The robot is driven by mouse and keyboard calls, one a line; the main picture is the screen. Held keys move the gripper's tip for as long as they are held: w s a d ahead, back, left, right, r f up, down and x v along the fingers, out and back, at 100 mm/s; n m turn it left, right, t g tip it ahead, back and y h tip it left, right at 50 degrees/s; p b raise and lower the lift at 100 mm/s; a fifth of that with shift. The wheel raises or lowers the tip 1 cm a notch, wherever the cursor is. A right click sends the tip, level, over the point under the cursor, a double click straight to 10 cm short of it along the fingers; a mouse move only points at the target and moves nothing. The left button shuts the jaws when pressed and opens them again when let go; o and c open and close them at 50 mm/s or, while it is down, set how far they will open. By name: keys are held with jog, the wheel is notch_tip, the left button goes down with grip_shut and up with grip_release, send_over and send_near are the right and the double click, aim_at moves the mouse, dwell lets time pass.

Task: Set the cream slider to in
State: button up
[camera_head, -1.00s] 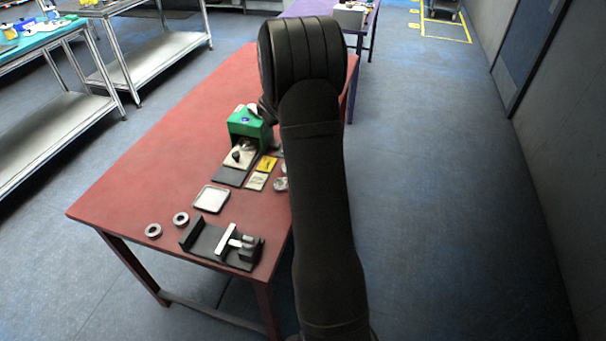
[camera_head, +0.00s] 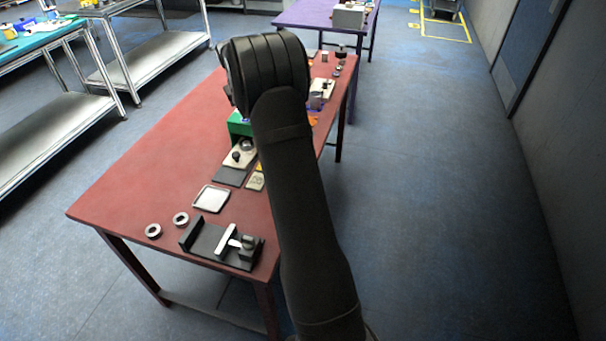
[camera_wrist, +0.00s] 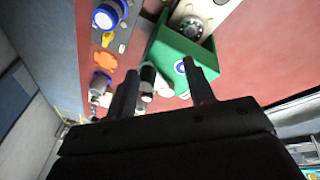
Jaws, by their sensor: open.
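A cream plate with a dark knob (camera_head: 236,158), which looks like the cream slider, lies on the red table in front of a green box (camera_head: 236,124). In the wrist view a cream piece with a round grey dial (camera_wrist: 207,8) shows at the top, by the green box (camera_wrist: 196,50). I cannot tell how far in the slider sits. My gripper (camera_wrist: 159,70) is open and empty, its two fingers apart near the green box's edge. I see no contact with the slider. In the head view my arm hides the gripper and part of the green box.
A white tray (camera_head: 211,198), two metal rings (camera_head: 153,230) and a black fixture with a white bar (camera_head: 221,243) are at the table's near end. Another cream device (camera_head: 320,90) stands at the far right. A blue-white cylinder (camera_wrist: 107,14) is upper left in the wrist view. The table's left side is clear.

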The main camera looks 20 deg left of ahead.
jog(key=s+a+r+g, duration=0.3)
jog(key=s+a+r, duration=0.1)
jog(key=s+a, duration=0.1)
send_near(236, 150)
jog(key=shift+n, duration=0.3)
jog(key=s+d+f, duration=0.1)
jog(key=f, duration=0.1)
jog(key=s+f, duration=0.1)
jog(key=f, duration=0.1)
jog(key=s+d+f, duration=0.1)
jog(key=f, duration=0.1)
jog(key=shift+s+d, duration=0.25)
jog(key=shift+d, duration=0.15)
jog(key=s, duration=0.7)
jog(key=shift+r, duration=0.2)
notch_tip(236, 150, up, 17)
jog(key=s+d+f+n+h, duration=0.1)
jog(key=d+f+n, duration=0.2)
jog(key=d, duration=0.6)
jog(key=s+d+f+n+h, duration=0.1)
jog(key=s+d+f+n, duration=0.1)
jog(key=d, duration=0.6)
jog(key=s+d+f+n+h, duration=0.2)
jog(key=d+f+n, duration=0.2)
jog(key=d, duration=0.5)
jog(key=shift+d+f+n, duration=0.2)
jog(key=shift+d+n, duration=0.15)
jog(key=shift+n, duration=0.35)
jog(key=shift+s, duration=0.15)
